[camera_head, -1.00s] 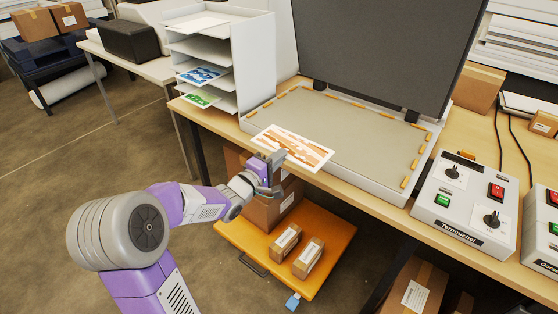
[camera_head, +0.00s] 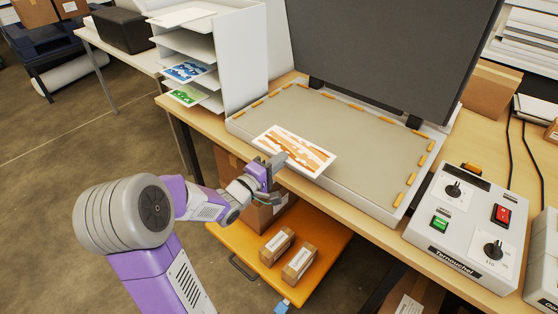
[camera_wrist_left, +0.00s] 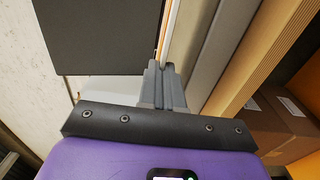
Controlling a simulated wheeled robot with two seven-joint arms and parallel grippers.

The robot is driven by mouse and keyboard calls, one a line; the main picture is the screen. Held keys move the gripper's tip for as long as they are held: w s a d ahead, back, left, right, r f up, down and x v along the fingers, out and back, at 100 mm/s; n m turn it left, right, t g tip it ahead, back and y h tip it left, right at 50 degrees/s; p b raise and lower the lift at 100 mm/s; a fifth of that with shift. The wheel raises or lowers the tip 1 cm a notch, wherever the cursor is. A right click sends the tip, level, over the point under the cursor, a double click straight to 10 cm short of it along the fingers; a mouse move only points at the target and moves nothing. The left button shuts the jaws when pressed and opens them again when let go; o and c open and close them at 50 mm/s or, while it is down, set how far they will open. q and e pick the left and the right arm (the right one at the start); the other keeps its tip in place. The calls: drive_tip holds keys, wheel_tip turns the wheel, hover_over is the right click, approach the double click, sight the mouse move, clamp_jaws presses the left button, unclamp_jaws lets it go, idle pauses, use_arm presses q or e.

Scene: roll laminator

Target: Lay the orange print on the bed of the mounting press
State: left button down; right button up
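The orange print (camera_head: 293,150), a white-bordered sheet with orange shapes, is held roughly flat over the front edge of the press bed (camera_head: 350,135). Its far part overlaps the bed; whether it touches is unclear. My left gripper (camera_head: 276,162) is shut on the print's front edge, in front of the bed. In the left wrist view the fingers (camera_wrist_left: 163,84) are together, and the print (camera_wrist_left: 167,32) shows edge-on as a thin strip between them. The press's dark lid (camera_head: 390,50) stands raised behind the bed. My right gripper is not in view.
A sheet rack (camera_head: 240,60) with blue and green prints stands left of the press. A control box (camera_head: 465,225) with knobs and buttons stands to the right. Below the table edge, an orange cart (camera_head: 325,255) carries small boxes. The bed's right part is clear.

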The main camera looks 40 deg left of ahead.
use_arm(q)
drive_tip(key=shift+w+d+f+b, duration=0.1)
drive_tip(key=shift+w+f+b, duration=0.3)
drive_tip(key=shift+w, duration=0.25)
drive_tip(key=shift+w+d+f+b, duration=0.1)
drive_tip(key=shift+w+f+b, duration=0.3)
drive_tip(key=shift+w, duration=0.2)
drive_tip(key=shift+w+f+b, duration=0.3)
drive_tip(key=shift+w+b, duration=0.2)
drive_tip(key=shift+w, duration=0.15)
drive_tip(key=shift+w+f, duration=0.15)
drive_tip(key=shift+f, duration=0.05)
drive_tip(key=shift+f+b, duration=0.85)
drive_tip(key=shift+f, duration=0.4)
drive_tip(key=shift+f, duration=0.2)
drive_tip(key=c, duration=1.2)
unclamp_jaws()
drive_tip(key=shift+c, duration=0.2)
drive_tip(key=s+p, duration=0.2)
drive_tip(key=s, duration=0.5)
drive_tip(key=shift+s+a, duration=0.3)
